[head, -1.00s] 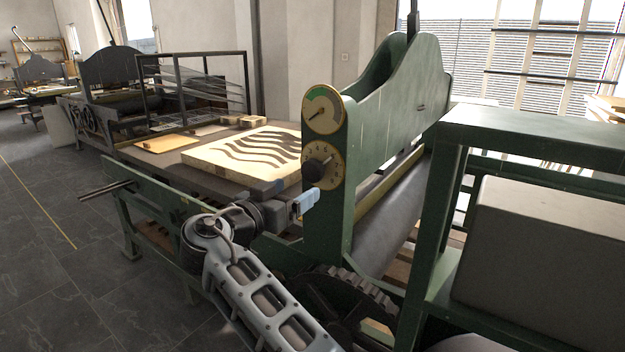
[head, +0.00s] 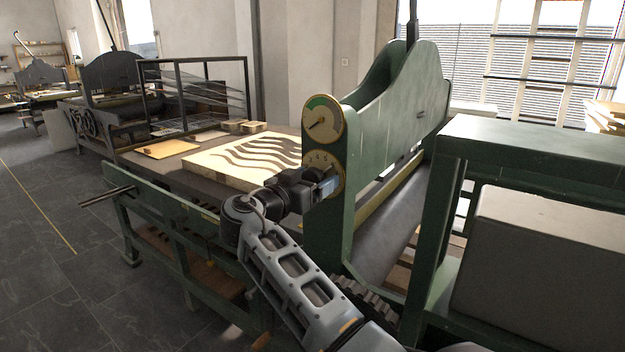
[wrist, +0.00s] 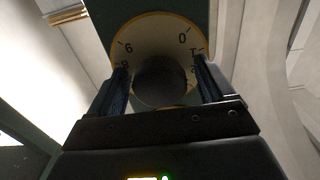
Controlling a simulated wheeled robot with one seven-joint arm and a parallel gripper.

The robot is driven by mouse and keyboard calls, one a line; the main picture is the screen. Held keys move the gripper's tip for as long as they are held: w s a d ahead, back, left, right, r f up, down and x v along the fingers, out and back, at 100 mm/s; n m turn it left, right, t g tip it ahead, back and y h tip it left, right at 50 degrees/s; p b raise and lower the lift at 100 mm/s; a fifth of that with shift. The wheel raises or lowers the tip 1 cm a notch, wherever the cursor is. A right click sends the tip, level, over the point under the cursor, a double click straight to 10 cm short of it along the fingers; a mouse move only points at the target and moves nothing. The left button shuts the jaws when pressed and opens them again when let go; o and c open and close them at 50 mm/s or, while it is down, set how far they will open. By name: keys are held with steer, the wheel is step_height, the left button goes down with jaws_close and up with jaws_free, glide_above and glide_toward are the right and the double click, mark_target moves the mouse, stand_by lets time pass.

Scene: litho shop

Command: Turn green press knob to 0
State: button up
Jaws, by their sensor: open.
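The green press (head: 325,230) stands in the middle of the head view. Its upright carries a yellow numbered dial (head: 320,160) below a round gauge. My gripper (head: 330,185) is in front of this dial and hides the knob and much of the dial there. In the wrist view, the dark round knob (wrist: 160,82) sits between the two open fingers of my gripper (wrist: 163,85). A gap seems to show beside the knob.
The gauge (head: 323,119) with a green sector is just above the dial. A pale slab with dark wavy stripes (head: 240,160) lies on the press bed left of the upright. A green frame with a grey box (head: 550,255) stands close on the right.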

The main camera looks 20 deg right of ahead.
steer(key=shift+c, duration=0.2)
steer(key=c, duration=1)
